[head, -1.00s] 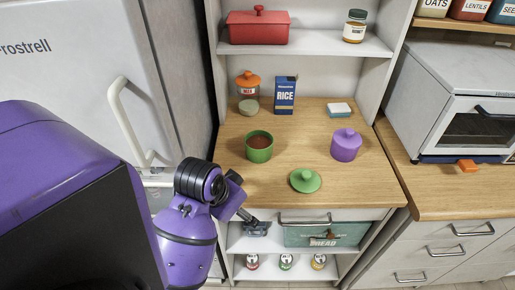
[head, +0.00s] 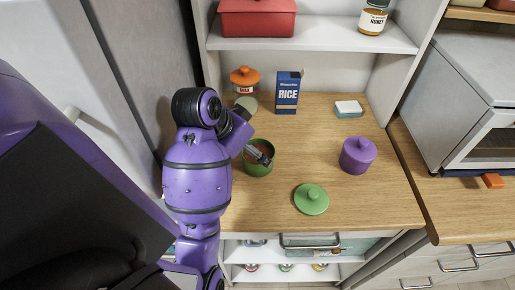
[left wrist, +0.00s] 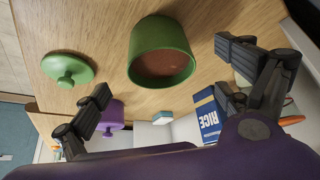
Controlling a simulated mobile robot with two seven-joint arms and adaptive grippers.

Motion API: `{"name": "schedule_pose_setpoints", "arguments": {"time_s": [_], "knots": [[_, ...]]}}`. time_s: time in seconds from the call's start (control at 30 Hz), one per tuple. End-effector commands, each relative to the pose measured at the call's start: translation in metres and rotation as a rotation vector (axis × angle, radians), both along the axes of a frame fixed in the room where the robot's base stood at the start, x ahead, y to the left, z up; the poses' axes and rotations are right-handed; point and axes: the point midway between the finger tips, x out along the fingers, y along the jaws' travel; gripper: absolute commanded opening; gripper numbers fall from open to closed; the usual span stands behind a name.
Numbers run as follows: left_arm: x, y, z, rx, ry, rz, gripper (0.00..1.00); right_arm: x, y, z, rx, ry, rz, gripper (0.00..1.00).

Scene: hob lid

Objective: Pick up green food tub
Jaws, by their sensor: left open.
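The green food tub (head: 259,168) stands upright and open on the wooden worktop, with brown-red contents inside. Its green lid (head: 311,199) lies apart from it, to the right and nearer the front edge. The lid (left wrist: 68,69) also shows there. My right gripper is out of view.
A purple lidded tub (head: 357,155) stands to the right. An orange-lidded jar (head: 244,79), a blue rice box (head: 287,92) and a sponge (head: 348,109) stand behind. A shelf (head: 310,38) with a red container (head: 257,18) is above. The worktop's middle is clear.

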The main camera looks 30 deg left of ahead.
Motion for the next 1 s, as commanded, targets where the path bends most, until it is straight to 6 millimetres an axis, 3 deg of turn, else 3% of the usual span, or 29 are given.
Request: {"name": "schedule_pose_setpoints", "arguments": {"time_s": [0.4, 0.6, 0.9, 1.0], "knots": [[0.021, -0.003, -0.042, -0.005, 0.004, 0.0, 0.94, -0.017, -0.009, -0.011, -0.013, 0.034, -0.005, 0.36], [0.034, -0.005, -0.064, -0.003, 0.0, 0.001, 0.94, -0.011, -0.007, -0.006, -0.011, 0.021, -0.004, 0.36], [0.036, -0.005, -0.068, 0.0, -0.001, 0.0, 0.94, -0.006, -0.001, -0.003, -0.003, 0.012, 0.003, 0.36], [0.036, -0.005, -0.068, 0.0, -0.001, 0.0, 0.81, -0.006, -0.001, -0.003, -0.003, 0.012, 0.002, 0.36]]}}
